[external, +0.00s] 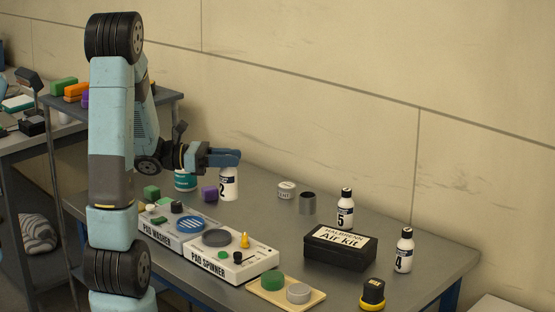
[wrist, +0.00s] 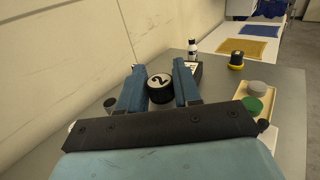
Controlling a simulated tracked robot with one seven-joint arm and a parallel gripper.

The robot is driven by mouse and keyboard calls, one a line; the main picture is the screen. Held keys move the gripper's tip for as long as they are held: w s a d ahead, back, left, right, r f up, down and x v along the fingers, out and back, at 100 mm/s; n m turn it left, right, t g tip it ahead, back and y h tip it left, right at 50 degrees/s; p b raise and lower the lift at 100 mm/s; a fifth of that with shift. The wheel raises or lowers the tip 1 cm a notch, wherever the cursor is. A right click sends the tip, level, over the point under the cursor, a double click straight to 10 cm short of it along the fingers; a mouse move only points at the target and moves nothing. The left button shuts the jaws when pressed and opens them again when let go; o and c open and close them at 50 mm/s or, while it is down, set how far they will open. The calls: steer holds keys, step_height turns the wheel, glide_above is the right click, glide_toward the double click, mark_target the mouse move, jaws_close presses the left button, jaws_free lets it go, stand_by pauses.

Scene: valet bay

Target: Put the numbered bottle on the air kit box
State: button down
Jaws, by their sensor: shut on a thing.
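A white bottle marked 2 (external: 229,185) is between the fingers of my gripper (external: 230,157), which is shut on its top. In the wrist view, its black cap marked 2 (wrist: 160,90) shows between the fingertips of my gripper (wrist: 159,78). The bottle is upright; its base is at or very near the table top. The black air kit box (external: 338,250), with a white label on its lid, lies to the right. Its lid is bare. Bottle 5 (external: 345,212) stands behind the box and bottle 4 (external: 404,252) to its right.
A pad washer (external: 171,231) and pad spinner (external: 234,262) lie in front of the bottle. A purple block (external: 209,193) is close on its left. A grey can (external: 307,203) and small white tub (external: 287,189) stand between bottle and box. A tray (external: 262,293) holds round pads.

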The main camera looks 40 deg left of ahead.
steer(key=d+r+m+g+h, duration=0.1)
steer(key=d+r+m+g, duration=0.15)
steer(key=d, duration=0.85)
steer(key=d+r+m+g+h, duration=0.15)
steer(key=d+r, duration=0.25)
steer(key=d, duration=0.7)
steer(key=w+d+f, duration=0.4)
steer(key=w+f, duration=0.9)
steer(key=shift+w+f+n+g, duration=0.15)
steer(key=shift+w+n+g, duration=0.15)
steer(key=shift+w, duration=0.1)
steer(key=shift+f, duration=0.1)
steer(key=c, duration=0.8)
jaws_free()
